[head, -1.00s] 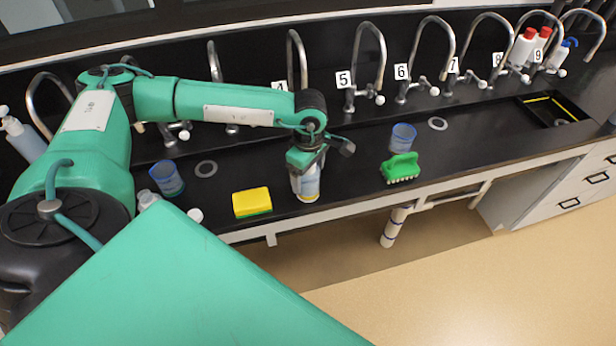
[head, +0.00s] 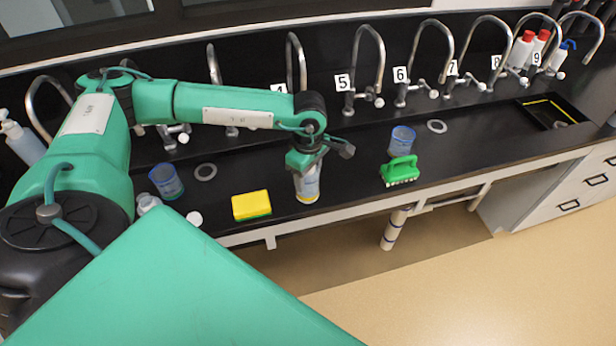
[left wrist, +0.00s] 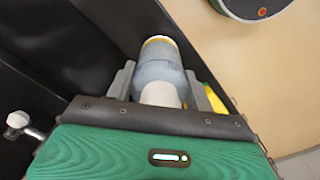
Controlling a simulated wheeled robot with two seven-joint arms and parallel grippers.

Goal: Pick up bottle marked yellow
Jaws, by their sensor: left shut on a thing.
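The bottle (head: 307,184) with a yellow band near its base stands under my left gripper (head: 305,168) at the front of the black bench. In the left wrist view the bottle (left wrist: 160,68) lies between the two grey fingers of my left gripper (left wrist: 162,85), its yellow band at the far end. The left gripper is shut on the bottle near its white top, and the gripper hides that top in the head view. Whether the base touches the bench is hard to tell. My right gripper is not in view.
A yellow sponge (head: 251,205) lies left of the bottle, and a green brush (head: 400,171) lies to its right. Blue-rimmed beakers (head: 402,140) (head: 166,182) stand on the bench. Several numbered taps (head: 379,60) line the back. The bench's front edge is close to the bottle.

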